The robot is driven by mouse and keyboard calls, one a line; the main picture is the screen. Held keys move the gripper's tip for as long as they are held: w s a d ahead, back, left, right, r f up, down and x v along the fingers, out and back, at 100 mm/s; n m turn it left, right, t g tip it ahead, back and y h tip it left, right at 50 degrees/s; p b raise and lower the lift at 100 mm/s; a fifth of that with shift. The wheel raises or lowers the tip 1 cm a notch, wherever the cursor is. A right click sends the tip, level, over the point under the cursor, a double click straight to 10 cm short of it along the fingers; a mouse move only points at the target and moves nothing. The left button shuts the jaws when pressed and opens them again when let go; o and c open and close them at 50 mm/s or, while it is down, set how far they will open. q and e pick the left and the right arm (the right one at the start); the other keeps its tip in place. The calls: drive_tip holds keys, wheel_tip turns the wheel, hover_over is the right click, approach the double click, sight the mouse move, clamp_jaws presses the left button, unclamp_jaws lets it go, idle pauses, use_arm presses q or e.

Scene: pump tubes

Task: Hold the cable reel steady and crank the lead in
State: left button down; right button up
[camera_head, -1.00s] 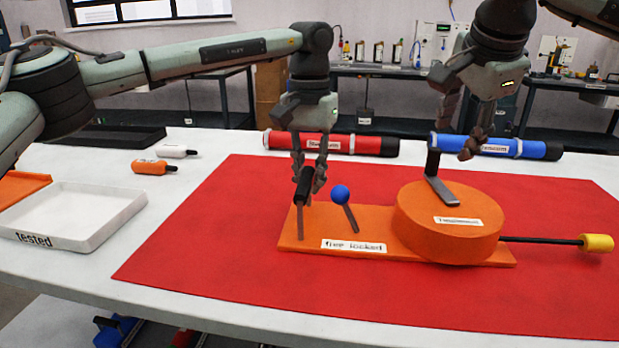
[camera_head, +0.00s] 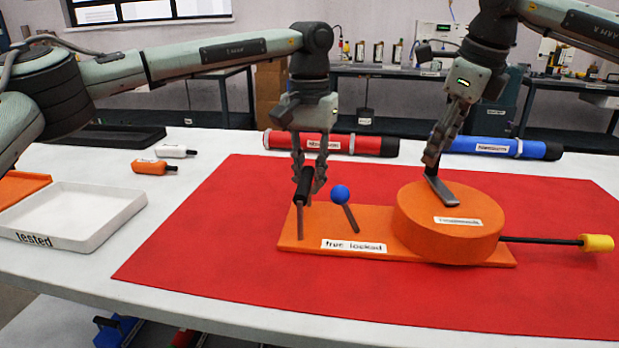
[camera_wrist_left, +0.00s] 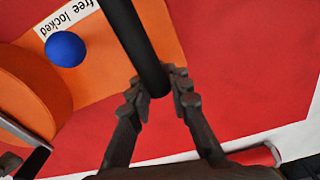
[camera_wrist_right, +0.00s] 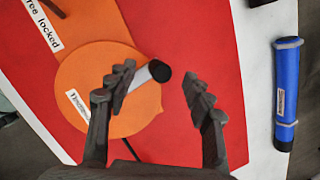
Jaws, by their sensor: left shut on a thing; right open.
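The cable reel has an orange base plate (camera_head: 335,232) and an orange drum (camera_head: 448,225). My left gripper (camera_head: 306,190) is shut on a black upright handle (camera_head: 304,183) at the plate's left end; the left wrist view shows that handle (camera_wrist_left: 140,45) between the fingers. A lever with a blue ball (camera_head: 341,195) leans left beside the "free locked" label. The grey crank arm (camera_head: 440,190) lies on the drum. A black lead (camera_head: 540,240) ends in a yellow plug (camera_head: 597,243).
The reel stands on a red mat (camera_head: 220,240). Red (camera_head: 335,144) and blue (camera_head: 505,148) tubes lie behind it. A white "tested" tray (camera_head: 75,215), an orange bottle (camera_head: 153,168) and a white one (camera_head: 175,151) are at left. The mat's front is clear.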

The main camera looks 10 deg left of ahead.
sight(430, 174)
drive_tip(key=shift+x, duration=2)
drive_tip(key=shift+c, duration=0.4)
clamp_jaws()
drive_tip(key=shift+f, duration=0.1)
drive_tip(key=shift+d+f, duration=0.1)
drive_tip(key=shift+f, duration=0.1)
